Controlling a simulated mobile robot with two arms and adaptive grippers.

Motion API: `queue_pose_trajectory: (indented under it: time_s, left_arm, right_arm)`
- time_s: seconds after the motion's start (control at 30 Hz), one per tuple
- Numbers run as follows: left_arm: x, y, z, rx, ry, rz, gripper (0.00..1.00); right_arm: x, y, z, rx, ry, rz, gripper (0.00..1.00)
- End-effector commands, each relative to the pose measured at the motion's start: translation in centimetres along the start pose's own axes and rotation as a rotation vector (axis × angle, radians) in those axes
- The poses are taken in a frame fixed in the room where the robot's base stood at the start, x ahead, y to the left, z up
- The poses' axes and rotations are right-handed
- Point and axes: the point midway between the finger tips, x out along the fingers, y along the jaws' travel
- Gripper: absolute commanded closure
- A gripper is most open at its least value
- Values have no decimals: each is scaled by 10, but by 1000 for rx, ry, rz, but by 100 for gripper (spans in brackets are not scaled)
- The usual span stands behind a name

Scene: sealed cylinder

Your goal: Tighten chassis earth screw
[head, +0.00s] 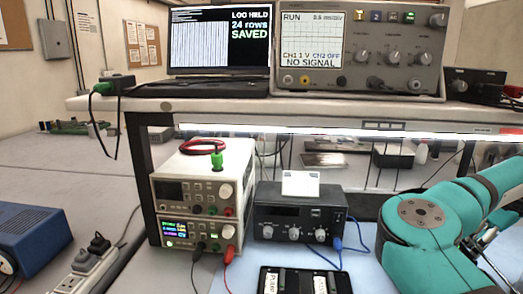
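I cannot make out a chassis earth screw. A black instrument box (299,215) with knobs stands under the shelf, with blue leads at its lower right and a white card on top. Left of it are two stacked bench power supplies (190,190); a green plug (217,161) and a coiled red lead (203,147) are on top. My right arm, teal, fills the lower right. Only grey and dark parts of my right gripper (488,241) show behind it, so its fingers and anything in them are hidden. My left gripper is out of view.
The shelf (170,106) carries a laptop (220,40) reading "LOG HELD 24 rows SAVED" and an oscilloscope (360,50) reading "NO SIGNAL". A black tray (305,282) with labelled items lies at the front. A blue box (30,238) and power strip (90,266) stand left.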

Motion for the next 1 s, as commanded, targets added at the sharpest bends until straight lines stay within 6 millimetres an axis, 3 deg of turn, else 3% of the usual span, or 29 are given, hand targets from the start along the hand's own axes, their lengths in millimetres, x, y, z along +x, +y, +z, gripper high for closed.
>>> queue_pose_trajectory:
  time_s: [1.0]
  left_arm:
    - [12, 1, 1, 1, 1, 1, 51]
  right_arm:
    - [3, -14, -3, -3, 1, -3, 100]
